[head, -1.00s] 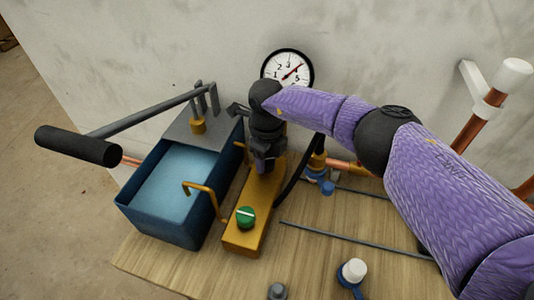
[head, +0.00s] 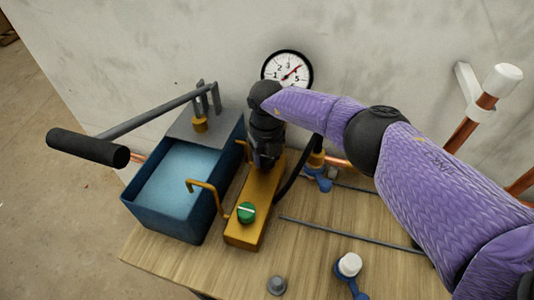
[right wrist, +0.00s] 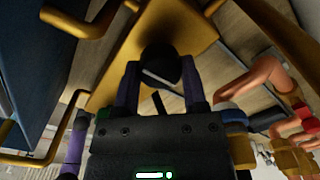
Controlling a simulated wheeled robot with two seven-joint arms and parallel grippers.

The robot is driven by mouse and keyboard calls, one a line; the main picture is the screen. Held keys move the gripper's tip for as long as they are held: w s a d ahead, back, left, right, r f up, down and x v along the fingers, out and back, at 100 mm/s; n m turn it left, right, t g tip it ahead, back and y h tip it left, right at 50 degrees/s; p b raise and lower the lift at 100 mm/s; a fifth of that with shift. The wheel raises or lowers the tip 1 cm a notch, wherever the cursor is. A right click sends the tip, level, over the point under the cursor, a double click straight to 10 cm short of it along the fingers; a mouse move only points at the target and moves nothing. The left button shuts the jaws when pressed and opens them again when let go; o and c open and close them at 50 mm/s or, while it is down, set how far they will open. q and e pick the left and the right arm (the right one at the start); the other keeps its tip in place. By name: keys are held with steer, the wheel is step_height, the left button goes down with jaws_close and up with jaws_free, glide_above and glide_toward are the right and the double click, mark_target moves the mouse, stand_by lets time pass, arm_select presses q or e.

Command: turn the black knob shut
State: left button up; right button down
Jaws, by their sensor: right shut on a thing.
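The black knob (right wrist: 161,66), with a white line on it, sits on the yellow pump block (right wrist: 200,25). In the right wrist view it is between the two purple fingers of my right gripper (right wrist: 161,82), which is shut on it. In the head view my right gripper (head: 264,160) points down onto the far part of the yellow block (head: 243,236) and hides the knob. My left gripper is not in view.
A green knob (head: 246,212) with a white line is on the block's near end. The blue water tank (head: 165,222) with its black-gripped lever (head: 88,147) stands left. A gauge (head: 287,71) is behind. A blue-handled valve (head: 349,265) lies right, near a grey rod (head: 350,234).

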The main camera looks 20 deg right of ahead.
steer(key=shift+r, duration=0.1)
steer(key=shift+c, duration=0.7)
jaws_free()
step_height(320, 180, up, 10)
steer(key=p, duration=0.3)
